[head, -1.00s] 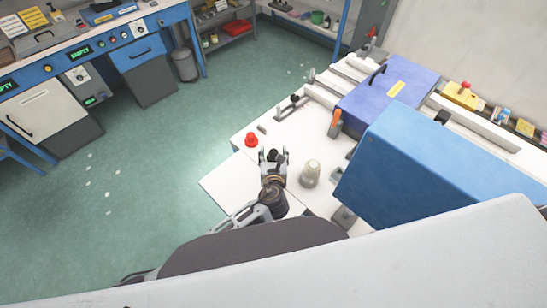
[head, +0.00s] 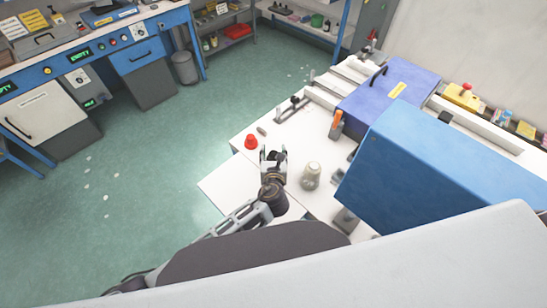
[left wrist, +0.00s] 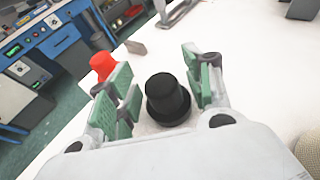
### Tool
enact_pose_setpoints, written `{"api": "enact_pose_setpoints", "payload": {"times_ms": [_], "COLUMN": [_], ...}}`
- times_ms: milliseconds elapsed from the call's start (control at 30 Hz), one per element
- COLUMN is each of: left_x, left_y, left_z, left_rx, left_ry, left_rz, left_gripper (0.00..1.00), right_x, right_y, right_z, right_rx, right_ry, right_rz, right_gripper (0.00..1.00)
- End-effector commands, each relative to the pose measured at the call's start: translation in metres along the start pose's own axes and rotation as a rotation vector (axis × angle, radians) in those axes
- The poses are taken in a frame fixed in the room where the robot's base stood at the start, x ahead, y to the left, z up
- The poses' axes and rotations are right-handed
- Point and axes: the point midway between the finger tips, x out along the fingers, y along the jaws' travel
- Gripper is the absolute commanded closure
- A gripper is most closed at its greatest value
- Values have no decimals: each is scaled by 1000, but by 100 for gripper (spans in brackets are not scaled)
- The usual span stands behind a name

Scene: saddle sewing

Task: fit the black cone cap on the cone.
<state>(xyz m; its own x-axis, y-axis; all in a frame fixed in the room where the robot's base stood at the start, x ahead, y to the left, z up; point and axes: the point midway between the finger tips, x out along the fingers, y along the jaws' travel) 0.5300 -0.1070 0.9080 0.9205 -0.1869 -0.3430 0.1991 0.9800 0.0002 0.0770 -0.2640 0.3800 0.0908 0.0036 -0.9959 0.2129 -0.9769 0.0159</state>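The black cone cap (left wrist: 168,98) stands upright on the white table, between the spread fingers of my left gripper (left wrist: 160,88). Gaps show on both sides of it, so the gripper is open around it and not clamped. In the head view my left gripper (head: 274,156) hides most of the cap. The pale cone (head: 311,176) stands upright on the table just right of that gripper, with nothing dark on its top. Part of the cone (left wrist: 309,148) shows at the right edge of the left wrist view. My right gripper is not in view.
A red cone-shaped piece (head: 251,142) stands near the table's left edge, beyond my left gripper. A large blue box (head: 420,165) is right of the cone. An orange-topped item (head: 336,124) and a dark-knobbed metal fixture (head: 293,107) stand farther back.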

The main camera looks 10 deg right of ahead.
Motion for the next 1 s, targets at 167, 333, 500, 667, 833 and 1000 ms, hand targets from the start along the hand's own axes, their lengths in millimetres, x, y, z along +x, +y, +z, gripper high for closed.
{"api": "enact_pose_setpoints", "payload": {"times_ms": [167,333,500,667,833,1000], "left_x": [0,0,0,-1,-4,-11], "left_y": [0,0,0,0,0,0], "left_z": [0,-1,-2,0,10,30], "left_rx": [0,0,1,1,-1,-2], "left_ry": [1,2,2,3,1,-1], "left_rz": [0,0,1,1,1,0], "left_gripper": [77,85,85,85,85,85], "right_x": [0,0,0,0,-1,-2], "right_y": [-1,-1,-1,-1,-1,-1], "right_z": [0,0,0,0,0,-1], "right_rx": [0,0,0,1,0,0], "right_ry": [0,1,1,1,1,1], "right_rz": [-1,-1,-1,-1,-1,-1], "right_gripper": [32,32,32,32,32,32]}}
